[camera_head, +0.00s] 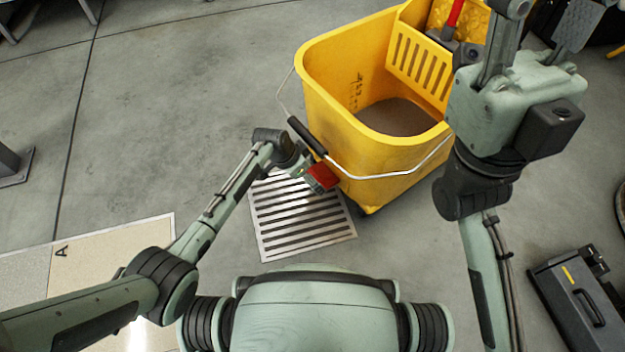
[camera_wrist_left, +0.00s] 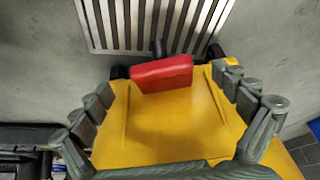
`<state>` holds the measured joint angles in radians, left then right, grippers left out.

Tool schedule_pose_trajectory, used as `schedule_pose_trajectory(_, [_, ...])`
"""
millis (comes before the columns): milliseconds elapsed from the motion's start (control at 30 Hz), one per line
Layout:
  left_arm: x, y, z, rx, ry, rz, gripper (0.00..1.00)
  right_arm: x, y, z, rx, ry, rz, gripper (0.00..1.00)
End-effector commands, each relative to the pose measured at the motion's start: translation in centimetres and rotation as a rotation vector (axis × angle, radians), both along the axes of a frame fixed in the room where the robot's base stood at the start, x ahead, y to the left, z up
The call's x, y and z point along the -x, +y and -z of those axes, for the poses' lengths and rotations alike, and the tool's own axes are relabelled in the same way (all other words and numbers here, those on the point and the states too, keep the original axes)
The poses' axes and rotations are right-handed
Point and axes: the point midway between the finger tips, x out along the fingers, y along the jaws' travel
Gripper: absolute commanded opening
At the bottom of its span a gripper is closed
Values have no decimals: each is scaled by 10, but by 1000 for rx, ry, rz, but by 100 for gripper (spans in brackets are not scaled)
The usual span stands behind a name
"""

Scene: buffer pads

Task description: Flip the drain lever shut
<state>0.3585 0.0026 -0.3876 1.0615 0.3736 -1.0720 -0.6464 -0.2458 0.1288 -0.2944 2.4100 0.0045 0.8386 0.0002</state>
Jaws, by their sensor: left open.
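The drain lever (camera_head: 322,178) is a red block low on the near side of the yellow mop bucket (camera_head: 372,158). In the left wrist view the red lever (camera_wrist_left: 162,73) sticks out from the yellow bucket wall (camera_wrist_left: 165,125). My left gripper (camera_head: 308,165) is at the lever, partly hiding it in the head view. Its fingers (camera_wrist_left: 168,98) are spread wide either side of the lever, with clear gaps and nothing held. My right gripper (camera_head: 545,15) is raised at the upper right, fingers apart and empty, its tips near the picture edge.
A metal floor grate (camera_head: 300,222) lies under the lever side of the bucket. The wire handle (camera_head: 395,174) with its black grip (camera_head: 307,137) hangs close to my left gripper. A black case (camera_head: 583,300) lies at the lower right. The floor at left is mostly clear.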

Motion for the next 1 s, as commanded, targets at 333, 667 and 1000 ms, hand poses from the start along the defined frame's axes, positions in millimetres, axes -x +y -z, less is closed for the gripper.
schedule_pose_trajectory(333, [-9, -13, 27, 0, 0, 0, 98, -2, 4, -1, 33, -43, -1, 40])
schedule_pose_trajectory(667, [-9, -13, 28, 0, 0, 1, 90, -3, 4, -2, 34, -43, 0, 40])
schedule_pose_trajectory(1000, [-9, -13, 28, 1, 1, 0, 48, -3, 4, -2, 34, -43, 1, 40])
